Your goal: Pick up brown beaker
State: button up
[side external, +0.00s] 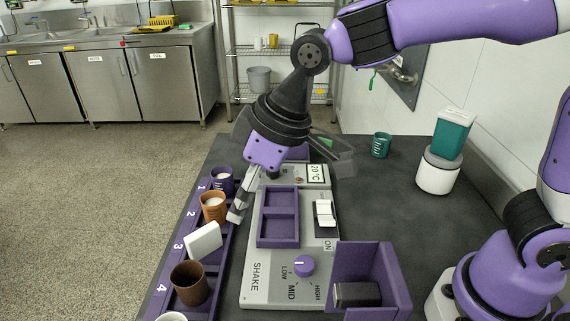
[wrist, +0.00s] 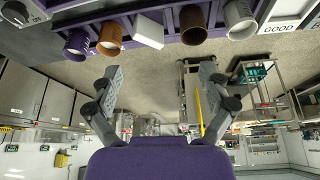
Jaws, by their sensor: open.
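The dark brown beaker (side external: 189,283) stands upright in the purple rack (side external: 218,268) on the left side of the bench, by number 4. In the wrist view the brown beaker (wrist: 193,27) is at the top, right of centre. My gripper (side external: 237,211) is open and empty, pointing down beside the orange-brown cup (side external: 213,208), well behind the brown beaker in the side view. In the wrist view my gripper (wrist: 160,70) shows both fingers spread wide, with nothing between them. The brown beaker is apart from the fingers.
The rack also holds a purple cup (side external: 222,181), a white block (side external: 203,240) and a white cup (side external: 172,317). The grey shaker machine (side external: 255,285) with its purple tray (side external: 278,217) stands right of the rack. A purple open box (side external: 372,270) is at front right.

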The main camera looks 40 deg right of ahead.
jog(key=n, duration=0.2)
send_near(191, 273)
notch_tip(191, 273, up, 3)
jog(key=s, duration=0.1)
jog(key=shift+g+y, duration=0.3)
jog(key=x, duration=1)
jog(key=shift+s+f, duration=0.1)
jog(key=shift+s, duration=0.25)
jog(key=c, duration=0.9)
